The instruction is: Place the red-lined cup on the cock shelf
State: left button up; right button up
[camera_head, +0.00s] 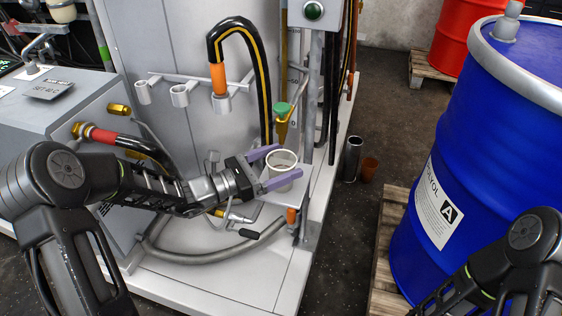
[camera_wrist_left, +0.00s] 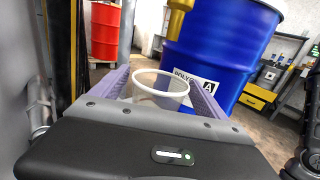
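A pale, white-rimmed cup (camera_head: 283,162) stands upright under the brass cock with a green handle (camera_head: 282,112), over a small white shelf (camera_head: 290,197). I see no red lining on it. The cup (camera_wrist_left: 162,84) also shows in the left wrist view. My left gripper (camera_head: 272,167) has its two purple fingers apart, one on each side of the cup. Its fingers (camera_wrist_left: 160,90) flank the cup in the wrist view too; whether both press on it cannot be told. The cup's base is partly hidden by the near finger. My right gripper is out of view; only its arm shows.
A blue drum (camera_head: 440,150) sits on a pallet (camera_head: 388,245). Hoses and pipe holders (camera_head: 180,96) crowd the machine face.

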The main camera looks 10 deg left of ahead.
pick_arm(q)
jog(key=shift+r, duration=0.1)
jog(key=shift+r, duration=0.1)
jog(key=p+v, duration=0.1)
jog(key=v, duration=1.1)
jog(key=shift+p, duration=0.3)
